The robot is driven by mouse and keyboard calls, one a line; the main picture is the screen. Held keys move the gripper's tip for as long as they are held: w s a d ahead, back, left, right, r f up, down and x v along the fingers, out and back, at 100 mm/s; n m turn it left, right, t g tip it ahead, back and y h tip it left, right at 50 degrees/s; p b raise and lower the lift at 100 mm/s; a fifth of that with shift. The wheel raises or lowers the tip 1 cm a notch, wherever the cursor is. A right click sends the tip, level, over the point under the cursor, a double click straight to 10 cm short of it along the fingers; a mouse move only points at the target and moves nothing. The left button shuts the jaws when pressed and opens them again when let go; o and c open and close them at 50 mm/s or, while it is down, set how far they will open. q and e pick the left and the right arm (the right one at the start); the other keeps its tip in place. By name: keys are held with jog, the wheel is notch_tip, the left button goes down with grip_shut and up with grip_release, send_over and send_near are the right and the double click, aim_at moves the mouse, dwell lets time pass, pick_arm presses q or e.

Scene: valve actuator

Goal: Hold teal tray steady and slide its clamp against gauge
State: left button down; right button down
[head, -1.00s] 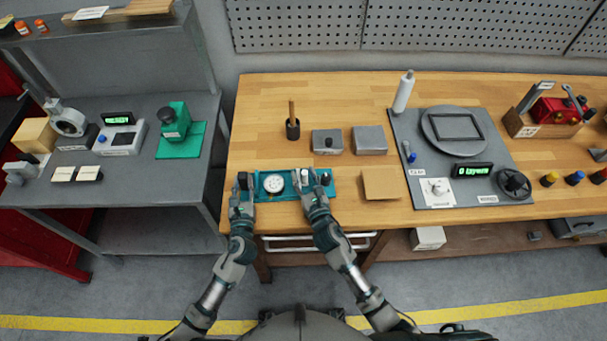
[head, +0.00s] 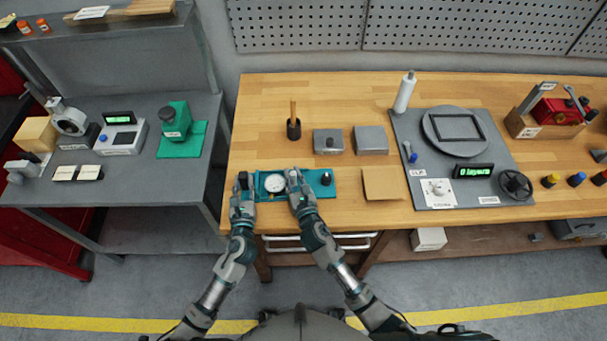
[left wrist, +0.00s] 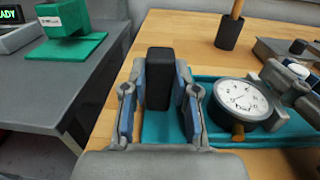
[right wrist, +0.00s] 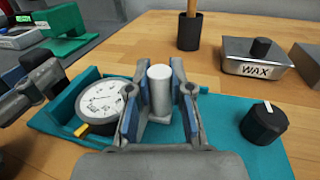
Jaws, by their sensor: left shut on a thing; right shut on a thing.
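The teal tray (head: 320,190) lies on the wooden bench near its front edge. A round white-faced gauge (head: 274,184) sits in it, also seen in the left wrist view (left wrist: 241,100). My left gripper (head: 243,184) is shut on the black upright handle (left wrist: 160,78) at the tray's left end. My right gripper (head: 296,182) is shut on the pale cylindrical clamp knob (right wrist: 160,92), just right of the gauge. The clamp is close to the gauge; fingers hide whether they touch. A black knob (right wrist: 263,123) stands at the tray's right end.
A cup with a wooden handle (head: 293,128), a wax tin (head: 327,141) and a grey block (head: 370,139) stand behind the tray. A tan board (head: 382,183) lies to its right. Bare bench lies between.

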pick_arm(q)
jog(key=shift+f, duration=0.2)
pick_arm(e)
jog(key=shift+s+a, duration=0.1)
jog(key=shift+a, duration=1.1)
pick_arm(q)
jog(key=shift+d, duration=0.1)
pick_arm(e)
jog(key=c, duration=1)
grip_release()
jog(key=shift+a, duration=0.1)
jog(key=shift+s+d+f, duration=0.1)
jog(key=shift+s+d, duration=0.05)
jog(key=shift+d, duration=0.05)
jog(key=v, duration=1.1)
jog(key=shift+s, duration=0.25)
